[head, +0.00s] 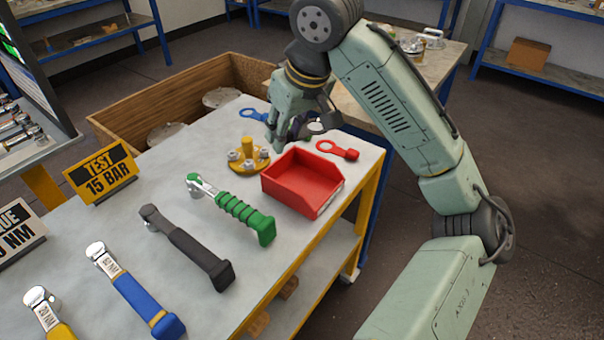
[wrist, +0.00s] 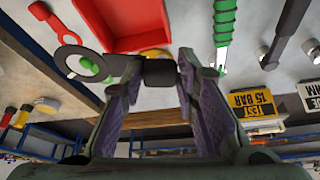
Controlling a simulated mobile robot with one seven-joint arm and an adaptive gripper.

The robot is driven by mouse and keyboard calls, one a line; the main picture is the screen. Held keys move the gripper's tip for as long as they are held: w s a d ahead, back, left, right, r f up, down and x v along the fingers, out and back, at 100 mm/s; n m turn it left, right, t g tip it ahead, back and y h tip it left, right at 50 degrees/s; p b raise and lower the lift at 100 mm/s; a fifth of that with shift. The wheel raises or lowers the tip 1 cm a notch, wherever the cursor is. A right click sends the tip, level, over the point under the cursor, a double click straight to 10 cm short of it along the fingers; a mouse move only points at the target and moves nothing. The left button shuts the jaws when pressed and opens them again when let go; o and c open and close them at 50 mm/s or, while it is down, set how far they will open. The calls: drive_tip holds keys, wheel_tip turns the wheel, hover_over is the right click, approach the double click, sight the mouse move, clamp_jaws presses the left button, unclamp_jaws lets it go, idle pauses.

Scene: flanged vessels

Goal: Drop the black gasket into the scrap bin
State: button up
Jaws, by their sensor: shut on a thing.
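The black gasket (wrist: 70,52) is a flat ring with a handle tab. My gripper (wrist: 160,72) is shut on the tab, and the ring sticks out to the left in the wrist view. In the head view my gripper (head: 302,130) hangs above the far end of the table, and the gasket's ring (head: 323,125) shows beside the fingers, partly hidden. The open red bin (head: 302,186), the likely scrap bin, stands on the table just nearer than my gripper and looks empty. It also shows at the top of the wrist view (wrist: 130,42).
A red gasket (head: 338,150) lies right of the bin, and a blue one (head: 253,114) lies behind. A yellow flange with bolts (head: 248,160) sits left of the bin. Several torque wrenches, including a green one (head: 235,210), and a TEST 15 BAR sign (head: 101,172) occupy the table's left.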

wheel_tip(320, 180, down, 6)
drive_tip(key=b, duration=0.5)
drive_tip(key=shift+r, duration=0.1)
drive_tip(key=shift+r, duration=0.1)
drive_tip(key=o, duration=1)
drive_tip(key=v, duration=1.2)
